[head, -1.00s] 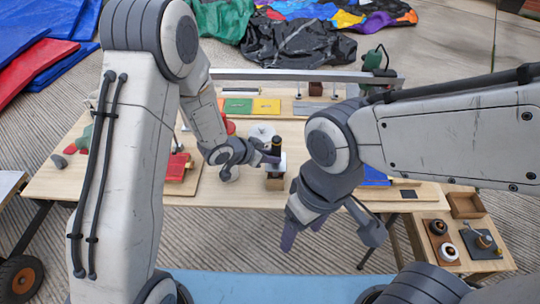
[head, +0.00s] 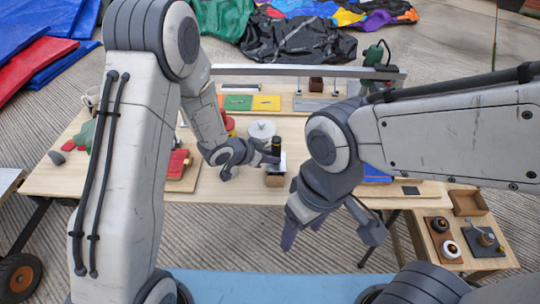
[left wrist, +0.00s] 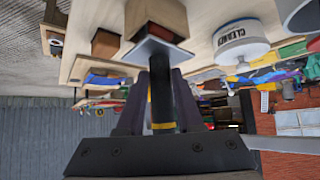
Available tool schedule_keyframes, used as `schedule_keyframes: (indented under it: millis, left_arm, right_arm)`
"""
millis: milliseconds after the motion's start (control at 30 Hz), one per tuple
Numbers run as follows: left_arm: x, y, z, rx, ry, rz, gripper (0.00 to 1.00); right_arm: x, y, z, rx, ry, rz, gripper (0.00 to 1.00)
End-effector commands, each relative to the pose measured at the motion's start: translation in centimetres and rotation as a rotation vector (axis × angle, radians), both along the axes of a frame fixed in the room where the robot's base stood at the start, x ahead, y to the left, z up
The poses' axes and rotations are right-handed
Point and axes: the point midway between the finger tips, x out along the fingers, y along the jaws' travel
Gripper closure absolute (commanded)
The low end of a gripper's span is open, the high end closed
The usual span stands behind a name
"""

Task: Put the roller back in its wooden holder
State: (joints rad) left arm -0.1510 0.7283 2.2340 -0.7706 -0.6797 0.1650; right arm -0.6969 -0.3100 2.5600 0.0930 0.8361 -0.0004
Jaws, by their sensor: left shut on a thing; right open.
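The roller has a black handle (head: 276,146) with a yellow band and a pale plate-like head (head: 275,163). My left gripper (head: 268,156) is shut on the handle, and the roller stands about upright. The wooden holder (head: 274,181) is a small block at the table's front edge, directly below the head. In the left wrist view, the handle (left wrist: 162,97) runs between my fingers to the grey plate (left wrist: 157,53), right against the wooden block (left wrist: 157,17). I cannot tell whether the roller is fully seated. My right gripper (head: 330,232) is open and empty in front of the table.
A white cleaner tub (head: 262,130) stands just behind the holder; it also shows in the left wrist view (left wrist: 240,40). A red item (head: 179,163) lies on a board to the left. A low side table (head: 470,265) with small parts stands at right.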

Motion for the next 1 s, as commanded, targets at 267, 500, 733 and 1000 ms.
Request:
schedule_keyframes:
  millis: [267,500,733,1000]
  left_arm:
    - [0.1,0.0,-0.3,-0.001,-0.003,0.0,1.0]
    - [0.1,0.0,-0.3,-0.001,-0.002,-0.001,1.0]
    - [0.1,0.0,-0.7,-0.001,-0.002,-0.001,1.0]
    - [0.1,0.0,-1.6,-0.002,-0.003,-0.001,1.0]
  right_arm:
    - [0.0,0.0,-0.3,0.0,0.0,0.0,0.29]
    - [0.0,0.0,-0.3,0.0,0.0,0.0,0.29]
    - [0.0,0.0,-0.6,0.0,0.0,0.0,0.29]
    - [0.0,0.0,-1.3,0.0,0.0,0.0,0.29]
